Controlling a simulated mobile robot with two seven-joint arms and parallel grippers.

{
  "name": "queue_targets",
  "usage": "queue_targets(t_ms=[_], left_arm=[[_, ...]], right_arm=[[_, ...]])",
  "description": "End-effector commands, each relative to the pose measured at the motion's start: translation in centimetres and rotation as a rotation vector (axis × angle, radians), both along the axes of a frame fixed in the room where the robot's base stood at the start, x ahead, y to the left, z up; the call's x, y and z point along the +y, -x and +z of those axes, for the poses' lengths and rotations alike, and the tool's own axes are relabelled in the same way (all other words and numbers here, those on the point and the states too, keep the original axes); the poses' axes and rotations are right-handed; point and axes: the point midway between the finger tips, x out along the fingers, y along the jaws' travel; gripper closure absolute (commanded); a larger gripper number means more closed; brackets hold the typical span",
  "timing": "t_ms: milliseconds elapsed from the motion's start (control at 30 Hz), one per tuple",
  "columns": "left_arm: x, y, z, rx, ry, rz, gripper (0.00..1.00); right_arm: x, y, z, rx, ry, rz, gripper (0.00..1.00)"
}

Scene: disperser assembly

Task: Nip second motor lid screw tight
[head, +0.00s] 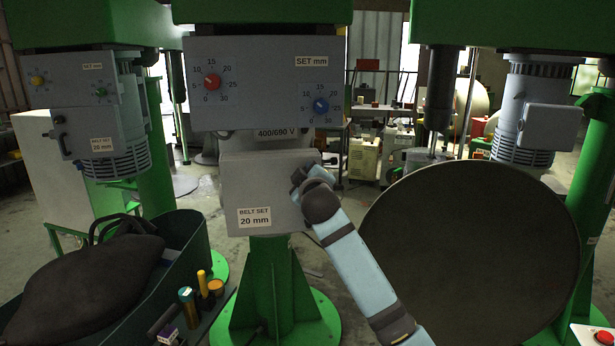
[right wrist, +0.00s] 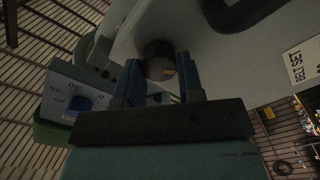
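The motor lid (head: 262,187) is a grey box cover labelled "BELT SET 20 mm" on the green column's front. My right gripper (head: 299,182) is at its right edge, partly hidden by my own wrist. In the right wrist view, the two fingers of my right gripper (right wrist: 161,80) lie on either side of a dark round screw head (right wrist: 157,52) and appear closed on it. The screw sits at the edge of the pale lid (right wrist: 215,55). The screw is hidden in the head view. My left gripper is not in view.
Above the lid is a panel (head: 262,62) with a red dial (head: 212,82) and a blue dial (head: 321,105). A large dark disc (head: 475,235) stands at right. A green bin (head: 185,250) with a black bag (head: 90,285) and several small tools are at lower left.

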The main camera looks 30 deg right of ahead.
Motion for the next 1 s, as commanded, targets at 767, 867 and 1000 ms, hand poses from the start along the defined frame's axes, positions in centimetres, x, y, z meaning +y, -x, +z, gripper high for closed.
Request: queue_targets(t_ms=[767, 867, 1000], left_arm=[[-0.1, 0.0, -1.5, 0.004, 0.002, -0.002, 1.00], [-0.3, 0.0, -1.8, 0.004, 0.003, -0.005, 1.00], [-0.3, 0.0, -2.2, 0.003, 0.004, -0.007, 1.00]], right_arm=[[2.6, 5.6, -0.3, -0.002, 0.000, 0.002, 0.40], [3.5, 7.7, -0.2, -0.002, 0.000, 0.001, 0.40], [4.7, 10.2, -0.2, -0.002, 0.000, 0.002, 0.40]])
